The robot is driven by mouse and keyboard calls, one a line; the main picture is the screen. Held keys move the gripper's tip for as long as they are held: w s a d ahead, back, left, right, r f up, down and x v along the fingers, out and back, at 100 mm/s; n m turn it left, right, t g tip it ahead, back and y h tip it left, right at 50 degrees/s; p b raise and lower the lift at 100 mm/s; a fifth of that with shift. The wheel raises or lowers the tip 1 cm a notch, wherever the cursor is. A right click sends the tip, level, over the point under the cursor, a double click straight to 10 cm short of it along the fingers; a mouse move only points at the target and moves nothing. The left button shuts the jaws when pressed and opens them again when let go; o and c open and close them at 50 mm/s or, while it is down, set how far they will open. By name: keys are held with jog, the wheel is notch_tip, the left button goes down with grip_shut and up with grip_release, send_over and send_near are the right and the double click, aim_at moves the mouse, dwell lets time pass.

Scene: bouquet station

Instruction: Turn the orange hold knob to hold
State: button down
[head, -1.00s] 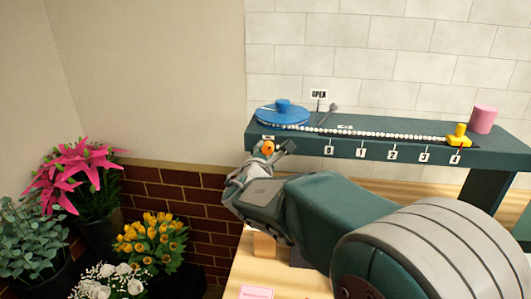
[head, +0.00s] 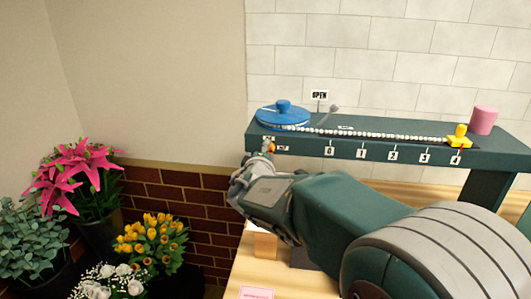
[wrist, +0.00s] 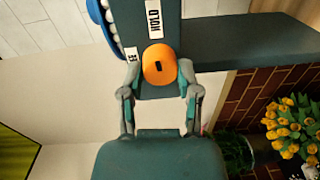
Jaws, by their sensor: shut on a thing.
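The orange hold knob (wrist: 159,62) is on the front face of the dark green bench. It has a small dark mark on its face, roughly upright in the wrist view. A HOLD label (wrist: 154,18) is above it there, and a partly hidden label ending in "EE" (wrist: 131,54) is at its upper left. My gripper (wrist: 158,74) is shut on the knob, with one finger on each side. In the head view the knob (head: 270,146) shows only as a sliver behind my gripper (head: 262,156).
Numbered labels line the front edge. Potted flowers (head: 150,240) stand at the lower left.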

jog(key=shift+f+m, duration=0.15)
jog(key=shift+m, duration=0.35)
jog(key=shift+f, duration=0.1)
jog(key=shift+c, duration=1.5)
grip_release()
jog(key=shift+d, duration=0.1)
jog(key=shift+s, duration=0.1)
jog(key=v, duration=1.1)
jog(key=shift+s, duration=0.35)
